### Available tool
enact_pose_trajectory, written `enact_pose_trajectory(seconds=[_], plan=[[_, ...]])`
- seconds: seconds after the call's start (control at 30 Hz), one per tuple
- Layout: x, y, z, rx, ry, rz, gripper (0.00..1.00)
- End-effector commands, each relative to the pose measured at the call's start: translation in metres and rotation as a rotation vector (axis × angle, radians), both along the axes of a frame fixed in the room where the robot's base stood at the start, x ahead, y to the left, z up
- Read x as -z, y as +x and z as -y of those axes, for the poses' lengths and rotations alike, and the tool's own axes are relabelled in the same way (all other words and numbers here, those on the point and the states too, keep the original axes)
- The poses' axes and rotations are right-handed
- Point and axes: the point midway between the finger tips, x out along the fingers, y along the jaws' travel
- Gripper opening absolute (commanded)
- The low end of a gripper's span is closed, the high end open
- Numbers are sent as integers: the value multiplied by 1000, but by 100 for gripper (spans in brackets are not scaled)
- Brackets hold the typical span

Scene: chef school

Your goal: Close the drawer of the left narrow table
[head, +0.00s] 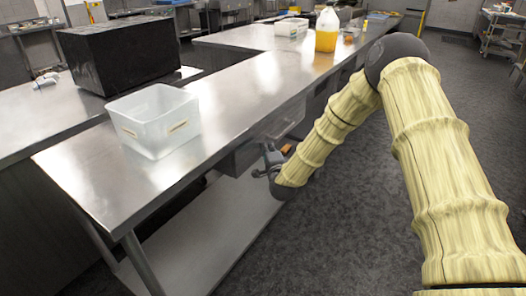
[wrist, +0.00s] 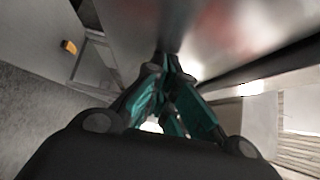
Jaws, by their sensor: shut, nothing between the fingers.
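The long steel table (head: 105,188) runs from the near left to the back of the head view. Below its right edge, a grey drawer-like box (head: 238,157) hangs under the top. How far it is pulled out I cannot tell. My gripper (head: 270,160) is beside this box, just under the table edge. In the wrist view the teal fingers (wrist: 168,58) meet at the tips, shut and empty, close to a shiny metal surface (wrist: 225,40). Whether they touch it is unclear. My arm hides part of the table's side.
A clear plastic bin (head: 152,125) and a black box (head: 118,53) stand on the steel tops. A jug of orange liquid (head: 327,32) stands farther back. A lower shelf (head: 195,240) lies beneath the table. The grey floor (head: 350,235) to the right is open.

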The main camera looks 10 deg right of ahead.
Motion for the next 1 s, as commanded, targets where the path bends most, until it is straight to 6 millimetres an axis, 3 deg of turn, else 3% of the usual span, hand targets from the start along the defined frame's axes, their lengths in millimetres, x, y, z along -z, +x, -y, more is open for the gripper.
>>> enact_pose_trajectory(seconds=[0.37, 0.57, 0.73, 1.0], plan=[[-4, 3, -5, -7, 1, 6, 0], [-3, -4, 3, -8, 3, 5, 0], [-1, -19, 23, -6, 4, 2, 0], [0, -69, 16, -16, 3, 1, 0]])
